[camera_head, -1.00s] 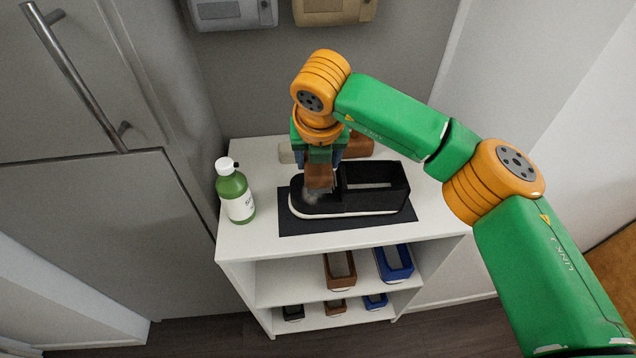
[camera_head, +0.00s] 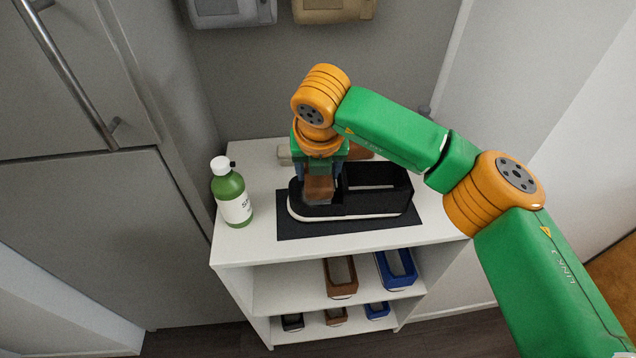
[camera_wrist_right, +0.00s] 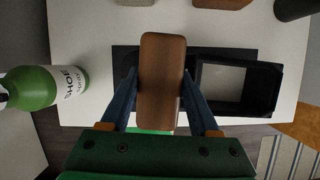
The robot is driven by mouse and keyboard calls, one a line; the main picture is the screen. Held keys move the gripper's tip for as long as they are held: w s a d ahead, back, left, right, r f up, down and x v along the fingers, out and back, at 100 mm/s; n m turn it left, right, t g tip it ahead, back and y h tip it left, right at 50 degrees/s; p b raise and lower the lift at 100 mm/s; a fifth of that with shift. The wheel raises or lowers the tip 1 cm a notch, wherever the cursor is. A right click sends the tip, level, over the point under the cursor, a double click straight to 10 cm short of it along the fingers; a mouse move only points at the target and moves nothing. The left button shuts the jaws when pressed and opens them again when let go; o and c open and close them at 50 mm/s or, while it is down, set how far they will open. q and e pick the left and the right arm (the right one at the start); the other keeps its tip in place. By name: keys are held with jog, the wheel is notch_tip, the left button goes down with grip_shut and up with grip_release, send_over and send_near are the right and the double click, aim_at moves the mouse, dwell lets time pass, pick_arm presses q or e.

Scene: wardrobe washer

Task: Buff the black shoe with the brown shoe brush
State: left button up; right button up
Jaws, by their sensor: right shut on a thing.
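The black shoe (camera_head: 370,199), with a white sole edge and an open top, lies on a dark mat (camera_head: 300,230) on the white shelf unit's top. My right gripper (camera_head: 319,178) is over the toe end of the shoe, at its left. It is shut on the brown shoe brush (camera_head: 319,190), which is at the toe; whether the bristles touch is hard to tell. In the right wrist view the brush (camera_wrist_right: 161,80) sits between the two blue fingers, with the shoe's opening (camera_wrist_right: 238,85) to its right. My left gripper is not in view.
A green bottle (camera_head: 232,195) with a white cap stands left of the mat. A pale block (camera_head: 285,155) and a brown block (camera_head: 360,152) lie behind the shoe. Several small shoes sit on the lower shelves (camera_head: 300,285).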

aim_at(298, 184)
jog(key=shift+f+b, duration=0.6)
jog(key=shift+b, duration=0.05)
jog(key=shift+a+r, duration=0.1)
jog(key=a+p, duration=0.1)
jog(key=a, duration=0.2)
jog(key=shift+a, duration=0.5)
